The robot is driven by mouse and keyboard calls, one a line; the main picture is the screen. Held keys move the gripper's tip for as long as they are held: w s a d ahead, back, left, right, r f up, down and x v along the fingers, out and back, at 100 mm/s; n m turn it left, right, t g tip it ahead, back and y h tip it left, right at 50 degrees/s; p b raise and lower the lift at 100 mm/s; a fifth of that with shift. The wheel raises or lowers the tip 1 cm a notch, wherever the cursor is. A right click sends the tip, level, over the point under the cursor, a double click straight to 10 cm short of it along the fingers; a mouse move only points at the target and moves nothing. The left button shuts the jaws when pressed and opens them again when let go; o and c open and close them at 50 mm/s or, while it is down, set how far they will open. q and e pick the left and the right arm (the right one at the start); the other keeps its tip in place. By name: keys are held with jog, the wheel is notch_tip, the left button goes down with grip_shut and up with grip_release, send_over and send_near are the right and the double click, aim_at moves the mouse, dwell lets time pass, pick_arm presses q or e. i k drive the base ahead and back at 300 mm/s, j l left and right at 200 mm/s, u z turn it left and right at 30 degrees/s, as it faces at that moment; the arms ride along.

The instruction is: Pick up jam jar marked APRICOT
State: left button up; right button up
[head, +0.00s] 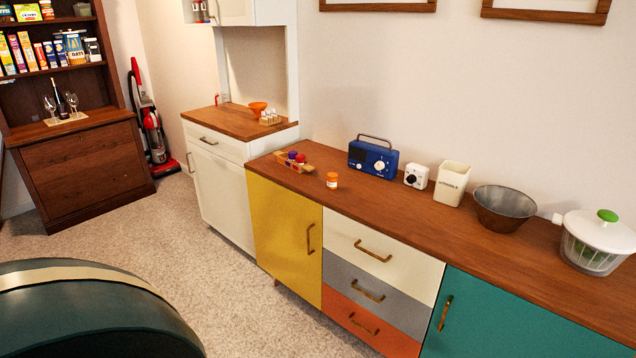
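A small jar with an orange lid and orange contents (332,180) stands upright on the wooden top of the long sideboard (420,222), near its front edge. Its label is too small to read, so I cannot tell whether it says APRICOT. Just behind it to the left is a small wooden tray (310,169) with several jars in it, with purple and red lids showing (300,158). Their labels cannot be read either. Neither of my grippers is in view.
Along the sideboard's back stand a blue radio (373,158), a white timer (416,176), a cream canister (452,184), a metal bowl (504,208) and a salad spinner (598,243). A large dark green rounded thing (95,315) fills the lower left. Carpet before the sideboard is clear.

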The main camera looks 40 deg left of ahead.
aim_at(332, 180)
jog(key=j+u, duration=0.3)
jog(key=j, duration=1.9)
jog(key=i, duration=0.05)
